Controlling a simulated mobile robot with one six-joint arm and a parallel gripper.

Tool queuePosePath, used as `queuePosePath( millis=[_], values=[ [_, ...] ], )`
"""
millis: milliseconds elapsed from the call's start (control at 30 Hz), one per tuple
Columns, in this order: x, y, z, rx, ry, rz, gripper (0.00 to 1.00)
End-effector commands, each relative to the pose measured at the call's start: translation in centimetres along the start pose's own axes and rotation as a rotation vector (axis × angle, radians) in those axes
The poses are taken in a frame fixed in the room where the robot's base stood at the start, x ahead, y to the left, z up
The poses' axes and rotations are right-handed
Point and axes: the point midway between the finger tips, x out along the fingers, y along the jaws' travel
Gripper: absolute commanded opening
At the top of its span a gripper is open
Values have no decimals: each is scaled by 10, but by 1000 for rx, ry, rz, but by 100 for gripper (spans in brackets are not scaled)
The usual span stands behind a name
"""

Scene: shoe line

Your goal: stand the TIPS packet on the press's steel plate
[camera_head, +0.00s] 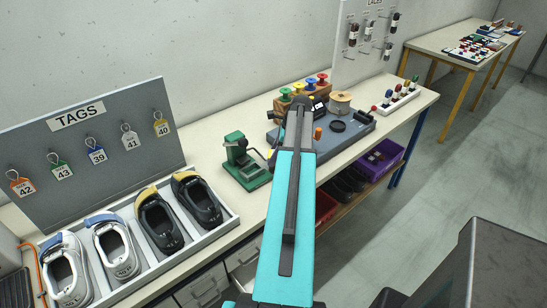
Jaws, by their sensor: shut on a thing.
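A small green press (243,162) stands on the bench, just left of my teal arm. Its flat base faces up, but the steel plate is too small to make out clearly. My arm reaches away over the bench and covers what lies behind it. My gripper is hidden behind the arm, so its jaws and anything in them do not show. I cannot make out the TIPS packet anywhere in view.
A tray (128,270) of several shoes sits left, before a TAGS board (92,140) with hanging numbered tags. Right of the press are a blue-grey machine base (350,132), colored spools and a white rack (396,98). Bare bench (215,140) lies behind the press.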

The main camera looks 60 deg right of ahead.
Motion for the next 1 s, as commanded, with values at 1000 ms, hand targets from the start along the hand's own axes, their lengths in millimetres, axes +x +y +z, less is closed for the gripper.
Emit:
queuePosePath(
  millis=[1000],
  values=[
    [20, 0, -7, -1, 0, 0, 51]
  ],
)
